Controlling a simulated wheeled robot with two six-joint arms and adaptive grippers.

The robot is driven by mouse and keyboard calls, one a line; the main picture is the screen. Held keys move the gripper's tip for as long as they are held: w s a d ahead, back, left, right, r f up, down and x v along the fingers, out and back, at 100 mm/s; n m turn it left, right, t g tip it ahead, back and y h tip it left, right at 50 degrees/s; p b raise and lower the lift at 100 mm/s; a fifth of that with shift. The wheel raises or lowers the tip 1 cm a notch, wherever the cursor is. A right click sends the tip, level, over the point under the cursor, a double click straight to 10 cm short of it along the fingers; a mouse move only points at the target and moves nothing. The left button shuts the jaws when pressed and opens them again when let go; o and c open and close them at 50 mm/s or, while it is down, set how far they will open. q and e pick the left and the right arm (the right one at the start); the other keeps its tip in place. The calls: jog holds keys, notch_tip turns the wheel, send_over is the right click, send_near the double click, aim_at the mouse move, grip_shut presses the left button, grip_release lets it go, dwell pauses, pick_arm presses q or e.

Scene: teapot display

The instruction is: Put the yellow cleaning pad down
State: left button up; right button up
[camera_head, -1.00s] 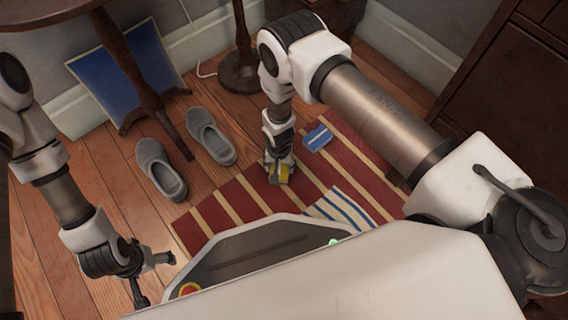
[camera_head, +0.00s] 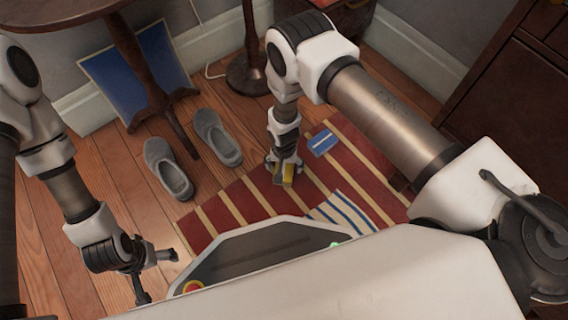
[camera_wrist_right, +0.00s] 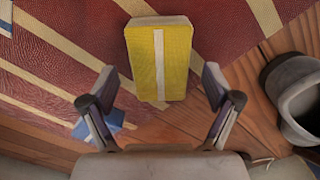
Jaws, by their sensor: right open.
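The yellow cleaning pad (camera_head: 288,175) is a yellow block with a white stripe. In the right wrist view the pad (camera_wrist_right: 174,62) lies by the edge of the striped rug, just ahead of the fingertips. My right gripper (camera_head: 283,168) is above it in the head view. In the wrist view its two fingers (camera_wrist_right: 160,100) are spread, with a gap between each finger and the pad. The pad looks level and seems to rest on the rug, though its underside is hidden. My left gripper (camera_head: 154,274) is open and empty at lower left, far from the pad.
A blue pad with a white stripe (camera_head: 322,143) lies on the red striped rug (camera_head: 240,200). A blue-striped cloth (camera_head: 343,212) lies nearer. Grey slippers (camera_head: 218,138) stand left on the wooden floor. Dark table legs (camera_head: 150,85) and a cabinet (camera_head: 500,100) stand around.

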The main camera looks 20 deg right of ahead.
aim_at(285, 169)
notch_tip(285, 169, up, 11)
jog(key=p, duration=0.8)
jog(key=shift+f, duration=0.15)
jog(key=shift+s+d, duration=0.1)
jog(key=shift+s, duration=0.05)
jog(key=s+d+r+n, duration=0.2)
jog(key=s+d+r, duration=0.3)
jog(key=s, duration=0.5)
jog(key=s+d+r+n, duration=0.2)
jog(key=s+d+r, duration=0.3)
jog(key=s, duration=0.5)
jog(key=shift+s+d+r+n, duration=0.2)
jog(key=shift+d+r+n, duration=0.15)
jog(key=shift+d, duration=0.35)
